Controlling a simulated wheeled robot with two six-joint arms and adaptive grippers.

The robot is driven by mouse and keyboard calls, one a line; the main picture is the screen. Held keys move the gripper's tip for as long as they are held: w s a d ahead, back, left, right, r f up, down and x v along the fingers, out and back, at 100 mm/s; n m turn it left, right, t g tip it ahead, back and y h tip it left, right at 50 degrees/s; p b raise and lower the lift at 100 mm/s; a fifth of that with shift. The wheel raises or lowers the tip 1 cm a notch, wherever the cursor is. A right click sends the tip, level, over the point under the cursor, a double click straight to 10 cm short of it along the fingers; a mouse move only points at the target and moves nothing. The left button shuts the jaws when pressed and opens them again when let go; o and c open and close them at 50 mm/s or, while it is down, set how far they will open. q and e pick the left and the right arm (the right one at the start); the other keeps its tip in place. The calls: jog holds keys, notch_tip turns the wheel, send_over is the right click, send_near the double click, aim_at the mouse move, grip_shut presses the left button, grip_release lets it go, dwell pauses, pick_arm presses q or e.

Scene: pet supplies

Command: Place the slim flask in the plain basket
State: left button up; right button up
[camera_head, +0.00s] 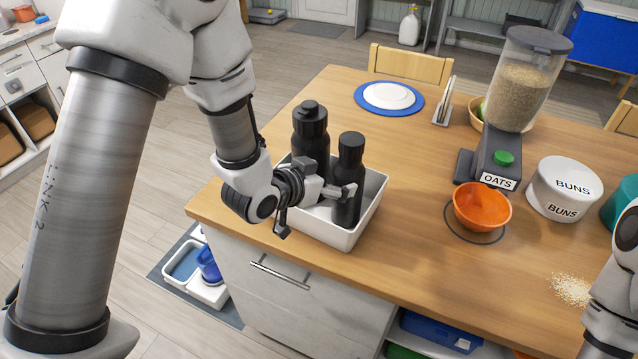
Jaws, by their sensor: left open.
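The slim flask (349,172) is black and stands upright inside the plain white basket (346,240), near its front. My left gripper (317,210) is open at the basket's left front, with one finger beside or against the slim flask's body. I cannot tell whether that finger touches it. The gripper hides part of both flasks and the basket's left side. My right arm shows at the right edge, with its gripper out of view.
The basket sits at the wooden table's (440,215) left front edge. An orange bowl (482,207), oats dispenser (505,110) and white buns canister (563,188) stand to the right. A blue-rimmed plate (389,97) lies behind. The table between basket and bowl is clear.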

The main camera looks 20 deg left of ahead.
pick_arm(q)
jog(key=p+v, duration=0.2)
jog(key=v, duration=0.3)
jog(key=s+a+f+n+g+y, duration=0.1)
jog(key=s+f+g, duration=0.4)
jog(key=f, duration=0.5)
jog(key=s+a+f+n+g+y, duration=0.2)
jog(key=s+f, duration=0.5)
jog(key=f, duration=0.4)
jog(key=s+f+g, duration=0.2)
jog(key=s+f, duration=0.2)
jog(key=s, duration=0.2)
jog(key=s+a+f+n+g, duration=0.1)
jog(key=s+f+g, duration=0.1)
jog(key=s+f, duration=0.2)
jog(key=s, duration=0.3)
jog(key=shift+s+a+f+g+y, duration=0.15)
jog(key=shift+s+f+g+y, duration=0.1)
jog(key=shift+g+y, duration=0.15)
